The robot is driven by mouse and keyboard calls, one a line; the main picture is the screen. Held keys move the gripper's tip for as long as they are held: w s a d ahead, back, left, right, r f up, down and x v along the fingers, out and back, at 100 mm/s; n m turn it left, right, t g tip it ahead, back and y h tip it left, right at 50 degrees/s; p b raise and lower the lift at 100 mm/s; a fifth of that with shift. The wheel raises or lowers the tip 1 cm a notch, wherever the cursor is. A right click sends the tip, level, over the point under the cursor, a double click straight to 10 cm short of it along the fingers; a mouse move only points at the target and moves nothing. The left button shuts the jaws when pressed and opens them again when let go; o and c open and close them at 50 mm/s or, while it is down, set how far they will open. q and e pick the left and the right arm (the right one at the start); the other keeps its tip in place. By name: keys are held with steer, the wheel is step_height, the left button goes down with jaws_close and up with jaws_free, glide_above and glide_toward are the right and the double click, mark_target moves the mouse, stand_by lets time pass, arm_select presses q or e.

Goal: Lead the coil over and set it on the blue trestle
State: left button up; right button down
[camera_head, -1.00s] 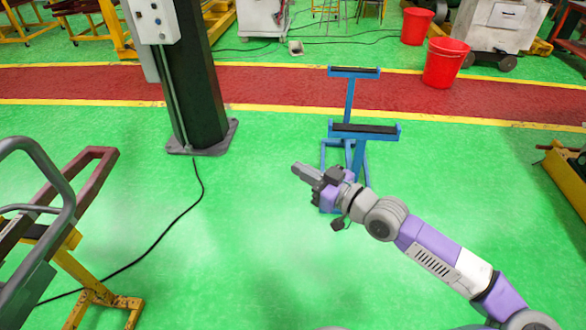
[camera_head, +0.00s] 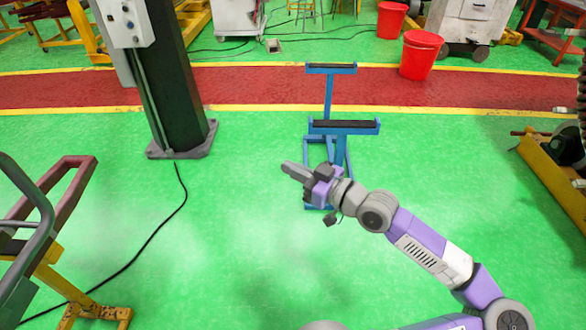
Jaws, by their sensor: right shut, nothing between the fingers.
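The blue trestle (camera_head: 345,127) stands on the green floor in the middle of the head view. It has two uprights with dark padded crossbars, one nearer and one farther. My right gripper (camera_head: 293,171) is shut and empty. In the picture it lies in front of the trestle's lower part and points left; I see no contact. At the left edge are a dark red loop-shaped frame (camera_head: 60,188) and a grey curved tube (camera_head: 40,205) above a yellow stand. I cannot tell whether either is the coil. My left gripper is not in view.
A dark column (camera_head: 178,85) with a control box stands left of the trestle, and a black cable (camera_head: 160,230) runs across the floor. A yellow frame (camera_head: 555,170) is at the right. The floor around the trestle is largely clear.

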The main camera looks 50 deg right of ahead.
stand_by(0.4)
steer(key=c, duration=1.4)
jaws_free()
steer(key=s+b, duration=0.2)
steer(key=s, duration=0.5)
steer(key=shift+s+d+b, duration=0.15)
steer(key=shift+s+b, duration=0.15)
